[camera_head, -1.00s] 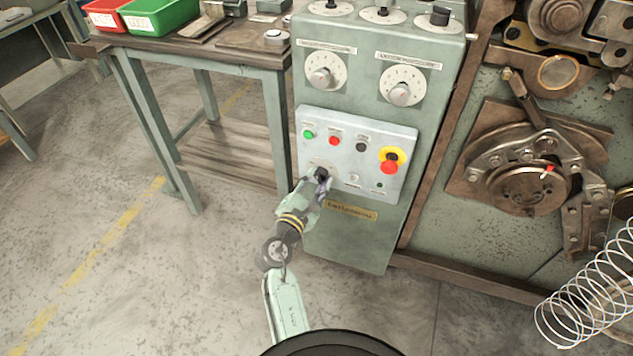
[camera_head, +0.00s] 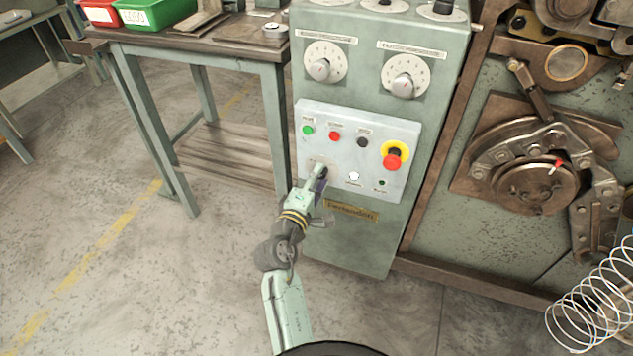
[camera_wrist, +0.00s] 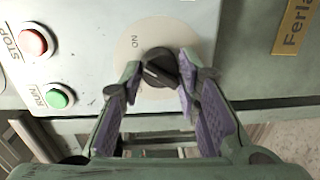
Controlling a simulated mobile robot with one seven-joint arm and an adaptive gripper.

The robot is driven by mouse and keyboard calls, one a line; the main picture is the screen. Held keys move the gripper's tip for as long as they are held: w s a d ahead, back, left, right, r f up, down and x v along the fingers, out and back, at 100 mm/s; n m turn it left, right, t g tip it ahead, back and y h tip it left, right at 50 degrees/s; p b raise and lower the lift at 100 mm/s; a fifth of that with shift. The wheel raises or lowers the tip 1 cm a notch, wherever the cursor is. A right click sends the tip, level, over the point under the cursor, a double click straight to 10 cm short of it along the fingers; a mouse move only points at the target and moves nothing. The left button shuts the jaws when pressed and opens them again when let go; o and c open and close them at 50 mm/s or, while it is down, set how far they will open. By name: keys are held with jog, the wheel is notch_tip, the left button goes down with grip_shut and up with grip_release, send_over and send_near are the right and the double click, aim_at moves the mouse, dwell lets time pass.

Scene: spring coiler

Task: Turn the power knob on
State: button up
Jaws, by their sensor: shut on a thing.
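The black power knob (camera_wrist: 160,68) sits on a pale round plate (camera_wrist: 145,88) marked ON in the wrist view. A pale line shows on the knob's face, slanting; the ON mark is up and left of it. My gripper (camera_wrist: 158,77) is shut on the knob, one purple-padded finger on each side.
Green (camera_head: 308,130) and red (camera_head: 334,136) buttons and a black one (camera_head: 362,142) sit above my gripper. A red emergency stop (camera_head: 392,160) on yellow is to the right. A workbench (camera_head: 190,50) stands left; a wire spring (camera_head: 592,308) is at lower right.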

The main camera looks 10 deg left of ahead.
jog(key=shift+r+m+b, duration=0.1)
jog(key=shift+m+b, duration=0.35)
jog(key=shift+m, duration=0.45)
jog(key=o, duration=1.2)
jog(key=shift+c, duration=0.2)
jog(key=shift+s, duration=0.1)
jog(key=v, duration=0.7)
jog(key=shift+s, duration=0.15)
